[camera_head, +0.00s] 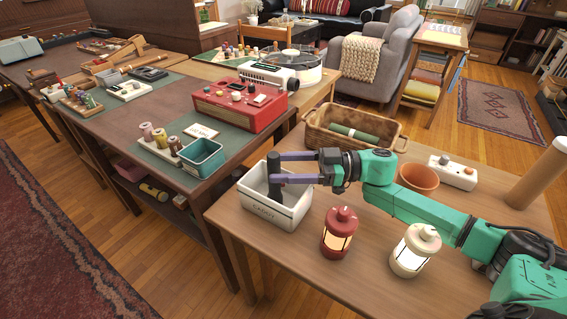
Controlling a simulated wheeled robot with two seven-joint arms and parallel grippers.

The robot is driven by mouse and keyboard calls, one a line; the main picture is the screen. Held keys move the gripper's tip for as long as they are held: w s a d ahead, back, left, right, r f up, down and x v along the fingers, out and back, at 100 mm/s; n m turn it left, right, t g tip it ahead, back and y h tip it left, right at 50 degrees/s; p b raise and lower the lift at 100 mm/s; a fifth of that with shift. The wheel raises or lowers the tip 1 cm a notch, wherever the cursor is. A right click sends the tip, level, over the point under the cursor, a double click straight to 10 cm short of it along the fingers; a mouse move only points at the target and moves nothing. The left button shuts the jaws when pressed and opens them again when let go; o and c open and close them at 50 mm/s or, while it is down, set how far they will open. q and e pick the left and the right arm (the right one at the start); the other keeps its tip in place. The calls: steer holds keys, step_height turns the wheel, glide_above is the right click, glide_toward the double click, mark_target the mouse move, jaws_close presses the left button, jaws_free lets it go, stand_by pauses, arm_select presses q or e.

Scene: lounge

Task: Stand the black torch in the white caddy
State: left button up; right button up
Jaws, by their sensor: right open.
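The black torch (275,190) stands about upright inside the white caddy (268,211), near its back right side. Its lower end is hidden behind the caddy's front wall. The caddy sits at the left end of the near wooden table and has dark lettering on its front. My right gripper (279,168) reaches in from the right, level above the caddy. Its two purple-grey fingers are open, one on each side of the torch's upper part. I cannot tell whether either finger touches it. My left gripper is not in view.
On the near table (300,268) are a red lantern (339,234), a cream lantern (413,250), a terracotta pot (418,179), a woven basket (318,135) and a white block with knobs (452,173). A red radio (238,106) and teal bin (203,158) stand on the left desk.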

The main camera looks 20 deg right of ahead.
steer(key=shift+r, duration=0.1)
steer(key=shift+r, duration=0.35)
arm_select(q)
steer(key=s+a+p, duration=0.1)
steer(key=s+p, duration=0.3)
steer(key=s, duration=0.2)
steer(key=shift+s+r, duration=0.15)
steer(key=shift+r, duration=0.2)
arm_select(e)
step_height(320, 180, up, 19)
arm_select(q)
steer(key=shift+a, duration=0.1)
